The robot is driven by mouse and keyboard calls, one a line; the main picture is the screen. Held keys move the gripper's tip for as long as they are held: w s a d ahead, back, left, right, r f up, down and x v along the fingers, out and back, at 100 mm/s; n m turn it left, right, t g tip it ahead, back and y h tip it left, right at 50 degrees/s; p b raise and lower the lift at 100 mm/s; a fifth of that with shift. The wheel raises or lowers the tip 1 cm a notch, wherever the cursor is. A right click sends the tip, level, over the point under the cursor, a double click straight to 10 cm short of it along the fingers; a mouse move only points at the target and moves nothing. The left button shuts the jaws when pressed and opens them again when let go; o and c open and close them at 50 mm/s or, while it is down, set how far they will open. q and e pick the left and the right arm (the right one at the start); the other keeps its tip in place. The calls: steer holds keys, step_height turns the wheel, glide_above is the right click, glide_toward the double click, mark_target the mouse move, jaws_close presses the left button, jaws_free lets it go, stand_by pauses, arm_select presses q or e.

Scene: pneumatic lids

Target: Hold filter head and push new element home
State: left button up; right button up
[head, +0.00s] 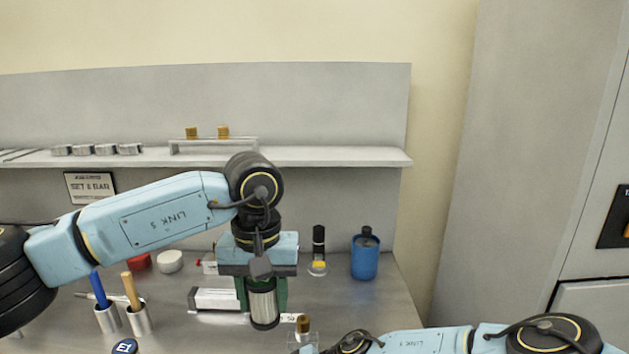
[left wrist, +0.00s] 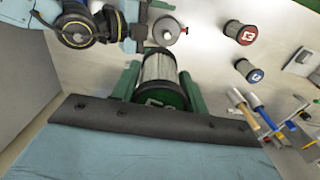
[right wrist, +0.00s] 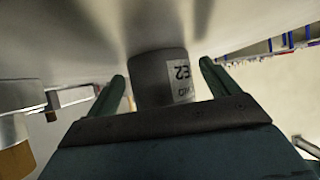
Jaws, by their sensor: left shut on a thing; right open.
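The element in my left gripper (head: 261,287) is a silvery cylinder (head: 263,312) with dark ends. In the left wrist view its green, labelled cap (left wrist: 158,100) faces my wrist, between the two green fingers. It hangs upright over the bench.
Two capped cylinders, red (left wrist: 239,32) and blue (left wrist: 249,70), stand on the bench. Cups hold blue- and orange-handled tools (head: 139,318). A blue bottle (head: 365,257) and a black-topped bottle (head: 318,244) stand behind. A shelf (head: 330,157) runs along the back.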

mark_target(255, 326)
steer(key=c, duration=1)
steer(key=shift+s+f, duration=0.15)
steer(key=shift+f, duration=0.15)
stand_by(0.4)
arm_select(q)
steer(key=shift+m, duration=0.3)
steer(key=f, duration=0.2)
steer(key=a+f, duration=0.1)
steer(key=s+f, duration=0.1)
steer(key=f, duration=0.1)
steer(key=shift+s+a+f, duration=0.1)
steer(key=shift+a+f, duration=0.1)
steer(key=shift+f, duration=0.15)
